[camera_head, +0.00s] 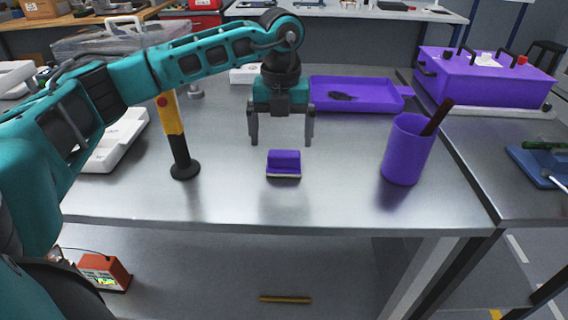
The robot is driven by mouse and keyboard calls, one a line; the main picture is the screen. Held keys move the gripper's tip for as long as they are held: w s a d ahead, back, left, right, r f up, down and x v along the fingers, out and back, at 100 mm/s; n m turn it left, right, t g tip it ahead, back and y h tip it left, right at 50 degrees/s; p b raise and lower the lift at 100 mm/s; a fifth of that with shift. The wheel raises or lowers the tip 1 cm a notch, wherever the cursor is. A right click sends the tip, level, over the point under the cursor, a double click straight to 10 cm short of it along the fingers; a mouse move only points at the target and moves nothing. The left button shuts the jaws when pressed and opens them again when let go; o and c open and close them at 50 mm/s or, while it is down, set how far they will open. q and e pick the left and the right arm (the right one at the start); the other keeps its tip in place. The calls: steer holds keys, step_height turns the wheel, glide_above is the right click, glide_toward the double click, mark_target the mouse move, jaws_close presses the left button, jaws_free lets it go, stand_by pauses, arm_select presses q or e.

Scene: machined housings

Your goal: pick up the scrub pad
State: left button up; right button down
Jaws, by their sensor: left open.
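The scrub pad (284,163) looks like a small purple block with a pale lower edge. It lies on the metal table (235,200), near the middle of its front part. My left gripper (281,142) points down with its two fingers spread apart. It is empty and appears just behind and above the pad, apart from it. My right gripper is not in view.
A purple cup (408,150) holding a dark stick stands to the right. A yellow and black post (177,140) stands to the left. A purple tray (352,95) with a dark item lies behind. A purple box (485,77) is at back right.

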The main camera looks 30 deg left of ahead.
mark_target(284, 152)
arm_select(q)
steer(key=shift+w+d+f, duration=0.1)
steer(key=shift+w+f, duration=0.05)
steer(key=shift+f, duration=1.25)
steer(key=shift+w+d+f, duration=0.1)
steer(key=shift+f, duration=1.25)
steer(key=shift+c, duration=0.4)
steer(key=c, duration=0.9)
steer(key=shift+o, duration=0.2)
steer(key=shift+r, duration=0.15)
step_height(284, 152, up, 20)
steer(key=p, duration=0.2)
